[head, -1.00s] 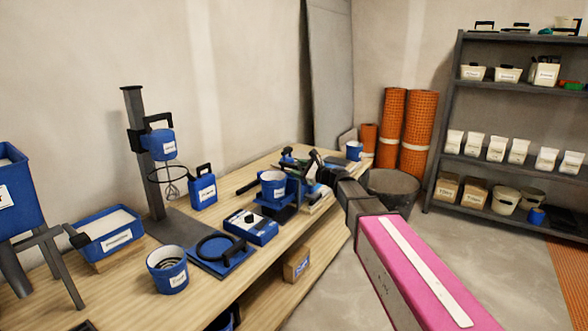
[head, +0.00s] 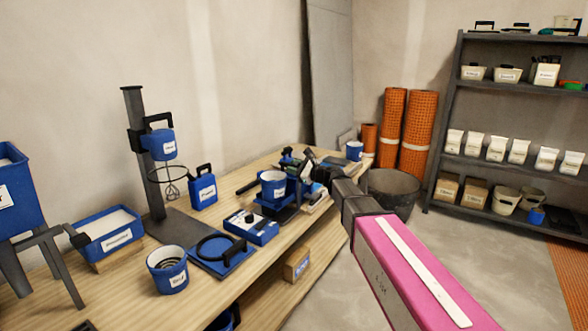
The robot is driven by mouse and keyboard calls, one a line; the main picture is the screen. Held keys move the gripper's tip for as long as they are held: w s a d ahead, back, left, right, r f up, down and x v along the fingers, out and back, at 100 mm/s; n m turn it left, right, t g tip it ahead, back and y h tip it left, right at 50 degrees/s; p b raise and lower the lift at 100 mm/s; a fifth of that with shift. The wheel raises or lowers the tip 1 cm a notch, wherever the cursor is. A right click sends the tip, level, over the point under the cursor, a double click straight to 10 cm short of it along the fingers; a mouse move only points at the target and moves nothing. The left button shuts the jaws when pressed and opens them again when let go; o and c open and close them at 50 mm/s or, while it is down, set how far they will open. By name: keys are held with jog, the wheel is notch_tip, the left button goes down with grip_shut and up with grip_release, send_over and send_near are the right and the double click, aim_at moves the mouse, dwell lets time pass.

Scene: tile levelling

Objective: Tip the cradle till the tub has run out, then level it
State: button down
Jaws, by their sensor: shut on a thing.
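A blue tub (head: 272,184) with a white label and a pale top sits in the blue and dark cradle (head: 270,206) on the workbench. The tub looks upright, or nearly so. My gripper (head: 309,186) is at the right side of the cradle, small and partly hidden among dark parts. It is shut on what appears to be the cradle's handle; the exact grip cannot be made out. My pink arm reaches in from the lower right.
On the workbench (head: 215,283) stand a mixer stand (head: 143,150), a blue jerrycan (head: 203,187), a scale-like box (head: 251,227), a ring on a blue plate (head: 220,256) and a blue bucket (head: 168,270). A dark bin (head: 392,190) stands on the floor beyond.

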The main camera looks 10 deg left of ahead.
jog(key=shift+w+r, duration=0.1)
jog(key=shift+w, duration=0.05)
jog(key=w+d+f+m, duration=0.1)
jog(key=w+d+m, duration=0.3)
jog(key=w+m, duration=0.7)
jog(key=shift+d+f+m, duration=0.15)
jog(key=shift+d+m, duration=0.2)
jog(key=shift+m, duration=1.45)
jog(key=shift+f, duration=0.1)
dwell(0.4)
jog(key=c, duration=1)
grip_release()
jog(key=shift+w, duration=0.1)
jog(key=shift+o, duration=0.2)
jog(key=v, duration=1.1)
